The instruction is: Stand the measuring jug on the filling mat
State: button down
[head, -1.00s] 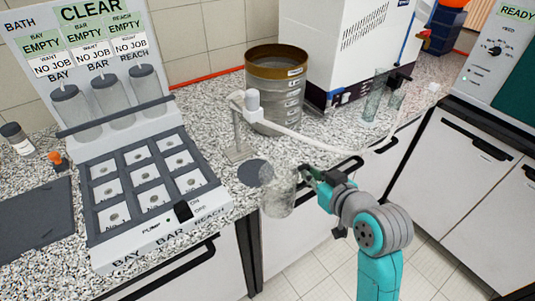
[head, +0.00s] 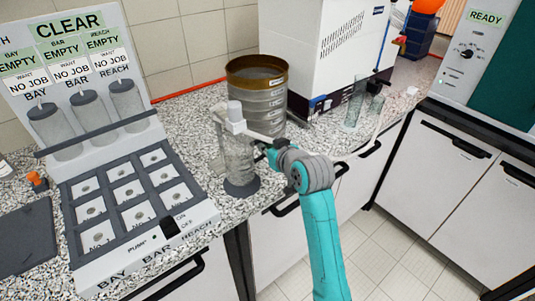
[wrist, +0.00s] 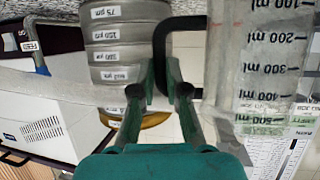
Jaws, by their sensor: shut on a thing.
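The clear measuring jug (head: 238,158) is upright over the dark round filling mat (head: 243,194), under the white spout head (head: 235,112). Its base appears within the mat's outline; I cannot tell whether it touches. My gripper (head: 264,146) is at the jug's right side. In the wrist view, the jug (wrist: 262,60) fills the right, its millilitre scale readable. A black handle-like bar (wrist: 185,22) runs left from it to my gripper (wrist: 160,88), whose fingers are shut on the handle. The exact grip is partly hidden.
A stack of sieves (head: 268,98) stands right behind the jug and my gripper. A glass vessel (head: 353,112) stands farther right by the white machine (head: 320,45). The counter's front edge is just in front of the mat.

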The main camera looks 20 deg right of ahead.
jog(key=shift+f, duration=1.2)
jog(key=shift+f, duration=0.1)
jog(key=c, duration=1.2)
grip_release()
jog(key=v, duration=1.2)
